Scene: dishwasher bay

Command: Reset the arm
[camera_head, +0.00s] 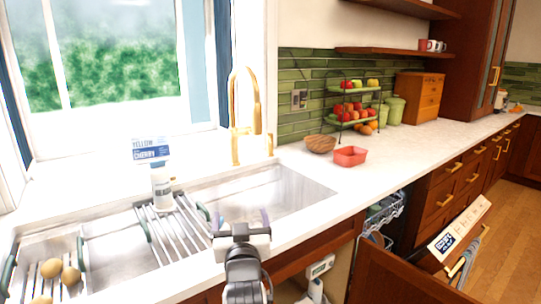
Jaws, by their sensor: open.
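My gripper (243,218) is in the lower middle of the view, over the front edge of the sink (285,190). Its two fingers stand apart and nothing shows between them. My arm comes up from the bottom edge of the view. The gripper appears clear of the bottle and the red container, with no contact visible.
A white bottle (161,188) stands by a drying rack (180,232) left of my gripper. A gold faucet (236,120) rises behind the sink. A red container (350,156) and wooden bowl (320,144) sit on the counter. An open dishwasher (385,215) is at lower right.

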